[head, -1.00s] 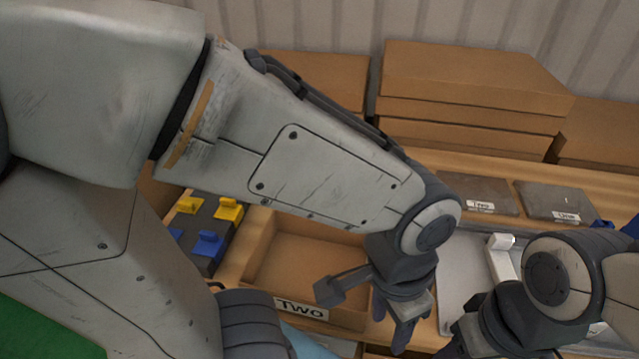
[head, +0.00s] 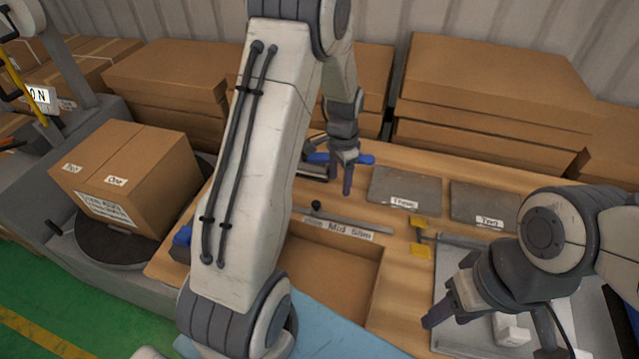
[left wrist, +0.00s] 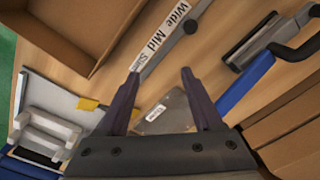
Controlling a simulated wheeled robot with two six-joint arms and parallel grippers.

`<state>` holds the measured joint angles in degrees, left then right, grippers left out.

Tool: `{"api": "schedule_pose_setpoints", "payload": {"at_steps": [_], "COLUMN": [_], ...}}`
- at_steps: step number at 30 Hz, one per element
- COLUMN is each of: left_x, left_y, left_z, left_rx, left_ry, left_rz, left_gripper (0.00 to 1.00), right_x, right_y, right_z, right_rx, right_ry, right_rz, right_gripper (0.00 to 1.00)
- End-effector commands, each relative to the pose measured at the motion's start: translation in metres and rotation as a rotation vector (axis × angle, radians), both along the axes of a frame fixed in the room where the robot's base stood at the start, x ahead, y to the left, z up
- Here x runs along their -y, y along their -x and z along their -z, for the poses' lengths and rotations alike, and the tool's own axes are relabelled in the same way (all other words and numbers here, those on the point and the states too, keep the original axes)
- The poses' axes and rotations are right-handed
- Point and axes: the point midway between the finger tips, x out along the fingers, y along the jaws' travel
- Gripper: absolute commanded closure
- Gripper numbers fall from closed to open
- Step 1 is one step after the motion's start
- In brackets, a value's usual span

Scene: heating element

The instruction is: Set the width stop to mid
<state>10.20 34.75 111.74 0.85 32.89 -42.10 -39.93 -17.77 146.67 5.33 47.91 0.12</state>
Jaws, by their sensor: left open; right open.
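The width stop is a grey rail with a label strip (head: 338,229) reading Wide, Mid, Slim. Its dark round knob (head: 316,206) stands by the Wide end. In the left wrist view the strip (left wrist: 158,39) runs diagonally and the knob (left wrist: 190,27) is beside Wide. My left gripper (head: 332,167) is open and empty, above the table behind the rail. In the left wrist view its spread fingertips (left wrist: 160,78) are apart from the knob. My right gripper (head: 500,335) is open over the metal tray at the lower right, partly cut off.
An open cardboard box (head: 340,278) lies in front of the rail. Grey plates (head: 406,187) and yellow pieces (head: 420,251) are to the right. A blue-handled tool (head: 358,158) lies by my left gripper. A taped carton (head: 128,172) sits on a turntable at left.

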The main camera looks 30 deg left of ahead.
Motion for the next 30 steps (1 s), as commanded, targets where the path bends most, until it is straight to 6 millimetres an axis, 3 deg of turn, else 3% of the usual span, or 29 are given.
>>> {"api": "schedule_pose_setpoints", "payload": {"at_steps": [1,3,7,13,24,30], "left_x": [-0.025,-0.048,-0.072,-0.075,-0.074,-0.075], "left_y": [-0.002,-0.004,-0.004,-0.004,-0.003,-0.004], "left_z": [0.005,0.017,0.030,0.052,0.115,0.133], "left_rx": [-0.008,-0.012,-0.013,-0.016,-0.016,-0.013], "left_ry": [-0.001,-0.003,-0.005,-0.005,-0.005,-0.005], "left_rz": [-0.014,-0.015,-0.014,-0.011,-0.012,-0.012], "left_gripper": [0.33,0.33,0.33,0.33,0.33,0.33], "right_x": [0.000,0.000,0.000,0.000,0.000,0.000], "right_y": [0.000,0.000,0.000,0.000,0.000,0.000], "right_z": [-0.012,-0.017,-0.021,-0.027,-0.046,-0.050], "right_rx": [0.000,0.000,0.000,-0.001,0.000,0.000], "right_ry": [0.000,0.000,0.000,0.001,0.000,0.000], "right_rz": [0.000,0.000,0.001,0.001,-0.001,-0.002], "right_gripper": [0.50,0.50,0.50,0.50,0.50,0.50]}}
